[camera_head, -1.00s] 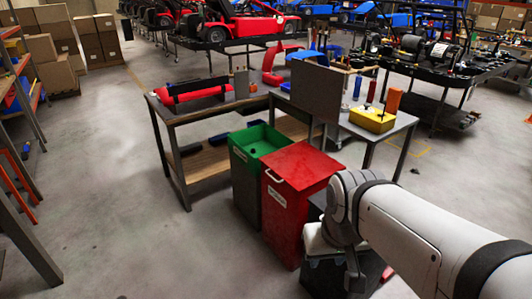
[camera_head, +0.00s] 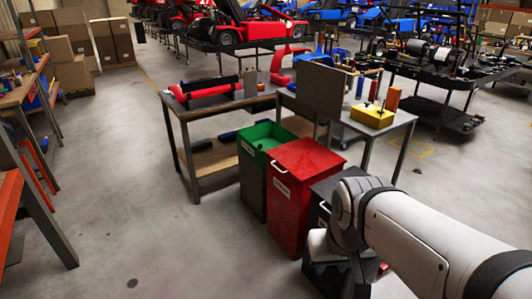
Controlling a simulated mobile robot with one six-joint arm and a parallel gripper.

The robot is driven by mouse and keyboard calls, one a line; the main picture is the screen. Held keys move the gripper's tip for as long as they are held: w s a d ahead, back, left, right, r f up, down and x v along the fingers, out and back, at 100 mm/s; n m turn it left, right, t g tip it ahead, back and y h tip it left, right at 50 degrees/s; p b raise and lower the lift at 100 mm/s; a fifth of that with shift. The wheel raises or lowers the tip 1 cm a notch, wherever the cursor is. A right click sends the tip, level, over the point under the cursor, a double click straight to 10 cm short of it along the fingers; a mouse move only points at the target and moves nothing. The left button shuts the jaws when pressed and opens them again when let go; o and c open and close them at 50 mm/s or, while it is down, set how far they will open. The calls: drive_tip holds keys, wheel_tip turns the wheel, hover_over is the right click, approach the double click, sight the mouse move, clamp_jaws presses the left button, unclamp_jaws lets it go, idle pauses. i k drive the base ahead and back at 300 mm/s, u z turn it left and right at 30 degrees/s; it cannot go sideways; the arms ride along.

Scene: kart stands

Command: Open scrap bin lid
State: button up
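A red bin (camera_head: 289,212) stands in the middle with its flat red lid (camera_head: 306,158) shut and a pale handle at the front edge. Its label is too small to read. A black bin (camera_head: 321,188) with a handle stands just right of it, largely hidden by my arm; its top looks shut. A green bin (camera_head: 251,181) on the left stands open, with a small dark item inside. I cannot tell from the labels which bin is for scrap. My gripper (camera_head: 360,270) is partly visible below my wrist, low in front of the black bin; its fingers are unclear.
Workbenches (camera_head: 185,113) stand directly behind the bins, with a grey upright panel (camera_head: 320,90) and a yellow box (camera_head: 372,117). Shelving (camera_head: 28,95) lines the left edge. The floor left of the bins is clear.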

sight(304, 158)
drive_tip(key=u, duration=0.5)
drive_tip(key=i, duration=1.5)
drive_tip(key=z, duration=0.7)
drive_tip(key=k, duration=0.75)
drive_tip(key=z, duration=0.15)
drive_tip(key=i, duration=0.9)
drive_tip(key=u, duration=0.1)
